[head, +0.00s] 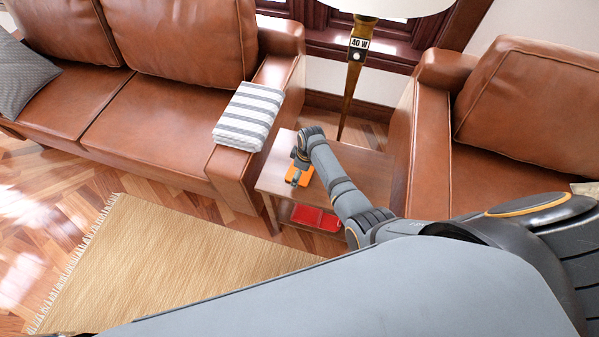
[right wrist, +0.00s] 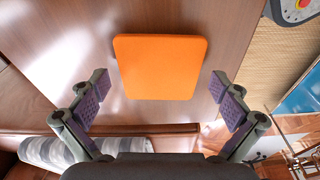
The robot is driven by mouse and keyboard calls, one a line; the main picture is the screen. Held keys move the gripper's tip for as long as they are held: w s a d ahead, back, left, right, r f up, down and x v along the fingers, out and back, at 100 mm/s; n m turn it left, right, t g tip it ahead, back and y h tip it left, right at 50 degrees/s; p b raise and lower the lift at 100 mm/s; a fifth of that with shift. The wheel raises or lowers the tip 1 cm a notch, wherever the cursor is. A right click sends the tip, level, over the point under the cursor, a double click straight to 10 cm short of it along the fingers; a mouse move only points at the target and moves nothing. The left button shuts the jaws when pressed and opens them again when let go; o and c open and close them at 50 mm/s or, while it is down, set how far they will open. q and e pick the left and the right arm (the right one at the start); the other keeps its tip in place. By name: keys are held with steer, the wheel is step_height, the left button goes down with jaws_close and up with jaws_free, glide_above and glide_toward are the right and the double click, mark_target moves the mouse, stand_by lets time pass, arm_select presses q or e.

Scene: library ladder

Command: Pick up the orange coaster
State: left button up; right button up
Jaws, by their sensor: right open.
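The orange coaster (head: 299,174) lies on the top of a small wooden side table (head: 362,166) between the sofa and the armchair. It is a flat square with rounded corners, and my right gripper (head: 297,172) partly covers it in the head view. In the right wrist view the coaster (right wrist: 160,67) lies whole on the wood, ahead of my right gripper (right wrist: 162,88). The fingers are wide apart, one to each side of the coaster's near edge, with nothing between them. My left gripper does not show.
A red item (head: 316,217) lies on the table's lower shelf. A striped folded cloth (head: 248,115) lies on the sofa arm beside the table. A lamp (head: 357,50) stands behind the table, and a brown armchair (head: 500,150) is to the right. A woven rug (head: 170,260) covers the floor in front.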

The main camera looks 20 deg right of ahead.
steer(key=shift+f, duration=0.15)
steer(key=c, duration=1)
steer(key=shift+c, duration=0.2)
